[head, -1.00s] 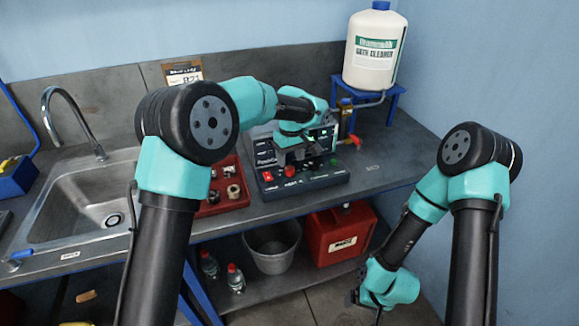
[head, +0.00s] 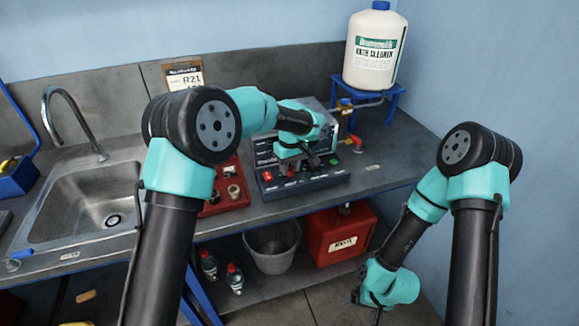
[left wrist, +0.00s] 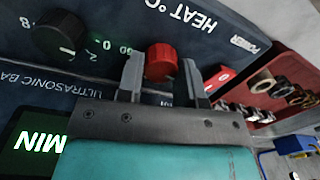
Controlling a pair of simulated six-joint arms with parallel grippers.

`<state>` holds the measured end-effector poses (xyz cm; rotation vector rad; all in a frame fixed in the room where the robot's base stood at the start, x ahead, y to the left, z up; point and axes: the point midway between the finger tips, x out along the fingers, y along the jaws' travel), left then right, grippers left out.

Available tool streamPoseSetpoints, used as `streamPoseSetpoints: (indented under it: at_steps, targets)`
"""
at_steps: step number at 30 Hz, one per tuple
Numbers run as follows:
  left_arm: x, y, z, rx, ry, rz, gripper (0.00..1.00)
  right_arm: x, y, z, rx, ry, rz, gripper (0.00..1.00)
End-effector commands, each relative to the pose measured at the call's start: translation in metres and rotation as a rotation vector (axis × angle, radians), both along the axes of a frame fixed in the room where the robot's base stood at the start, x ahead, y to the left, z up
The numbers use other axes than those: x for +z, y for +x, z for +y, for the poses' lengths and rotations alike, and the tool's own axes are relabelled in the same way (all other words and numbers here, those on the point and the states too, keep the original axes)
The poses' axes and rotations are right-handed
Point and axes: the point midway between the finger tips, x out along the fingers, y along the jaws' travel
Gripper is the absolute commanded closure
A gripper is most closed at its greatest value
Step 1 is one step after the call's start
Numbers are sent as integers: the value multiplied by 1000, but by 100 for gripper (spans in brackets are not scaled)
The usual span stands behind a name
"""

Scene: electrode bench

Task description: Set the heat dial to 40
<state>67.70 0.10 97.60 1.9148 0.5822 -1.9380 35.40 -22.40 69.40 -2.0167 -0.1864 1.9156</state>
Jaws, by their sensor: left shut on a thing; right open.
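The heat dial is a red round knob (left wrist: 160,62) under the upside-down "HEAT °C" lettering in the left wrist view. My left gripper (left wrist: 162,75) has one finger on each side of it and is shut on it. The dial's pointer and most of its scale are hidden or unreadable. The dial sits on the sloped dark front panel of the ultrasonic bath (head: 318,182). In the head view my left gripper (head: 292,166) is down at this panel and covers part of it. My right gripper (head: 366,298) is open, low at the right, far from the bath.
A black knob (left wrist: 60,36) with a number scale is beside the heat dial. A red tray (head: 232,201) of small parts stands left of the bath. A blue stand (head: 391,98) carries a white cleaner bottle (head: 374,50) behind it. A sink (head: 85,205) is at the left.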

Motion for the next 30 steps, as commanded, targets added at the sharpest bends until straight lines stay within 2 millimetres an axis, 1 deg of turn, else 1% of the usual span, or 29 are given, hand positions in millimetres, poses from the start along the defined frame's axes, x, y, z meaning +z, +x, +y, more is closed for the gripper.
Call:
streamPoseSetpoints:
  at_steps: [1, 4, 5, 11, 17, 23, 30]
  targets:
    - [0, 0, 0, 0, 0, 0, 79, 0, 0, 0, 0, 0, 0, 9]
    - [0, 0, 0, 0, 0, 0, 89, 0, 0, 0, 0, 0, 0, 9]
    - [0, 0, 0, 0, 0, 0, 90, 0, 0, 0, 0, 0, 0, 9]
    - [0, 0, 0, -9, 0, -1, 90, 0, 0, 0, 0, 0, 0, 9]
    - [0, 0, 0, -57, 0, -1, 90, 0, 0, 0, 0, 0, 0, 9]
    - [0, 0, 0, -162, 1, -1, 90, 0, 0, 0, 0, 0, 0, 9]
    - [1, 1, -1, -356, 0, -2, 90, 0, 0, 0, 0, 0, 0, 9]
